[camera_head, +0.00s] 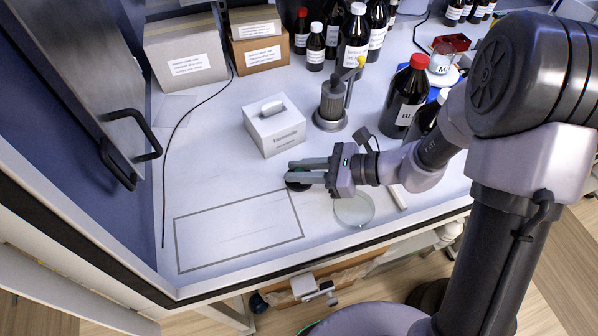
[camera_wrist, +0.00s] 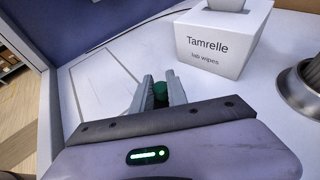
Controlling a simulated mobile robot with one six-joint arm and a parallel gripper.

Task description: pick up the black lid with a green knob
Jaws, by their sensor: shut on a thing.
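The black lid (camera_head: 297,186) is at my gripper (camera_head: 306,171), mostly hidden under the fingers in the head view; only a dark part of it shows. In the wrist view its green knob (camera_wrist: 160,91) sits between the two fingers of my gripper (camera_wrist: 160,85), which are shut on it. The lid is at or just above the white bench top, near the upper right corner of the marked rectangle. I cannot tell whether it touches the bench.
A white lab wipes box (camera_head: 274,126) stands just behind my gripper. A metal device (camera_head: 332,103) and dark bottles (camera_head: 405,95) stand farther right. A clear glass dish (camera_head: 354,209) lies beside my wrist. The outlined rectangle (camera_head: 178,245) is empty; a cable (camera_head: 186,115) runs along the left.

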